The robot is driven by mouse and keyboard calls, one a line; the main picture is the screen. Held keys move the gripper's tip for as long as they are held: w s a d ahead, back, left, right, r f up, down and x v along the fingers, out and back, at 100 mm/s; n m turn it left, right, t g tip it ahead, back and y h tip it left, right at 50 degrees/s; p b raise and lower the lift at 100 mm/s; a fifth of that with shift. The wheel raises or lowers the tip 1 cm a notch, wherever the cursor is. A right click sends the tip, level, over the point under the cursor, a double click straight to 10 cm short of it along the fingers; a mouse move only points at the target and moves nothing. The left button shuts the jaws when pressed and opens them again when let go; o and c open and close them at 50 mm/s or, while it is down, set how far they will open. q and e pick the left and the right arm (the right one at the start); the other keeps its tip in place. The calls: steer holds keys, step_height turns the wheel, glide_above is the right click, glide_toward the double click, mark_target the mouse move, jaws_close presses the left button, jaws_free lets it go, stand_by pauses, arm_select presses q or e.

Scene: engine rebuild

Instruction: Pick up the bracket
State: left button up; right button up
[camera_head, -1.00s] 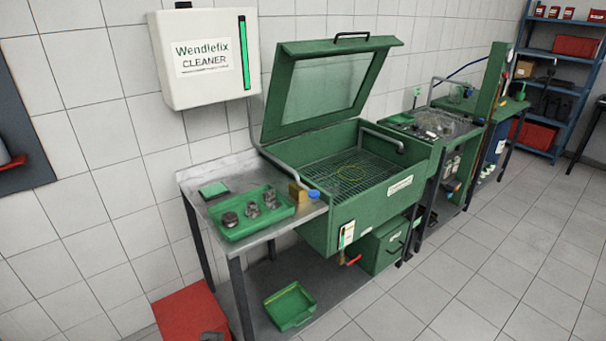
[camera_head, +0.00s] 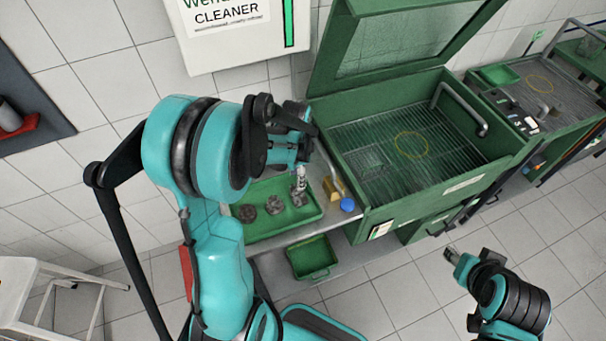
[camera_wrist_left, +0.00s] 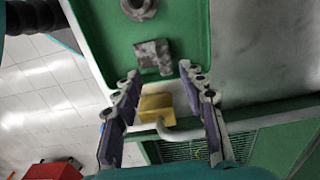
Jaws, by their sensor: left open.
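The green parts tray (camera_head: 258,233) lies on the metal side table left of the washer. It holds several dark metal parts. A grey, angular piece that looks like the bracket (camera_wrist_left: 153,57) lies in the tray in the left wrist view. My left gripper (camera_head: 299,182) is over the tray's right end and hides part of it in the head view. In the wrist view its fingers (camera_wrist_left: 158,76) are apart and empty, with the grey piece just beyond their tips. My right gripper (camera_head: 457,258) is far to the right, over the floor; its jaws are unclear.
A yellow block (camera_head: 332,190) and a blue cap (camera_head: 347,204) stand right of the tray, close to my left gripper. The open washer basin (camera_head: 400,150) is further right. A green bin (camera_head: 310,262) sits on the shelf below. A white step stool (camera_head: 40,290) stands at left.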

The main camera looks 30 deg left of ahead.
mark_target(299, 194)
arm_select(q)
steer(key=f, duration=0.2)
steer(key=f+b, duration=0.1)
steer(key=f, duration=0.2)
steer(key=f+b, duration=0.1)
steer(key=f, duration=0.2)
steer(key=shift+w+a, duration=0.25)
steer(key=shift+a, duration=0.05)
jaws_close()
